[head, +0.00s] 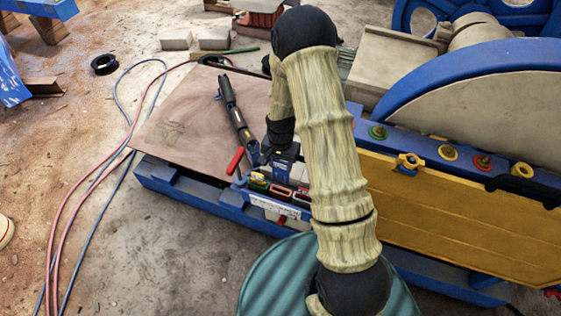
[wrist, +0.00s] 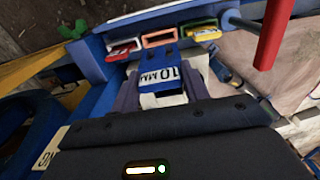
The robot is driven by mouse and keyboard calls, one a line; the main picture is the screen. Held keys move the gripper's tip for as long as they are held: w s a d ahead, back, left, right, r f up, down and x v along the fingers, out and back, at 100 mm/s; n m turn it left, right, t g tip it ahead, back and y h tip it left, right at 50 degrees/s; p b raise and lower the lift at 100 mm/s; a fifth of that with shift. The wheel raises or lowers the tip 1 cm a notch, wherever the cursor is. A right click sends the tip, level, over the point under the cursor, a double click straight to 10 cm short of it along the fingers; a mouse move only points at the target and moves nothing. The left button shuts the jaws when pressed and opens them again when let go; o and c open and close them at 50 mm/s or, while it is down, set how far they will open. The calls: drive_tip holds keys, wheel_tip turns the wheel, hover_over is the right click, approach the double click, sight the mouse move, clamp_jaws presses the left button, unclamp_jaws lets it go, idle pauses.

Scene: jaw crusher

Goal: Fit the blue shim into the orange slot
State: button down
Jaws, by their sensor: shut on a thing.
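The blue shim (wrist: 166,62), with a white "10 MM" label, is held between the two fingers of my gripper (wrist: 166,88). Its far end points at the orange slot (wrist: 160,38) and lies close to the slot's lower edge in the wrist view. I cannot tell whether its tip is inside the slot. In the head view my gripper (head: 284,160) is above the row of slots, and my arm hides part of the row. The orange-rimmed slot (head: 280,190) shows there near the middle of the row.
A slot with a red piece (wrist: 122,51) is on the left of the orange slot, and a green-rimmed slot with a yellow piece (wrist: 204,33) on the right. A red-handled lever (wrist: 274,35) stands close on the right. A brown board (head: 185,120) lies behind the slots.

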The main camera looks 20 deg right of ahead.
sight(281, 180)
drive_tip(key=shift+f+b, duration=0.75)
drive_tip(key=shift+f, duration=0.7)
drive_tip(key=shift+f, duration=0.4)
drive_tip(key=shift+f+b, duration=1.2)
drive_tip(key=shift+f, duration=0.15)
drive_tip(key=shift+f+b, duration=2.05)
drive_tip(key=shift+f, duration=0.95)
drive_tip(key=c, duration=0.6)
unclamp_jaws()
drive_tip(key=shift+c, duration=0.2)
wheel_tip(281, 180, up, 17)
drive_tip(key=shift+r, duration=0.2)
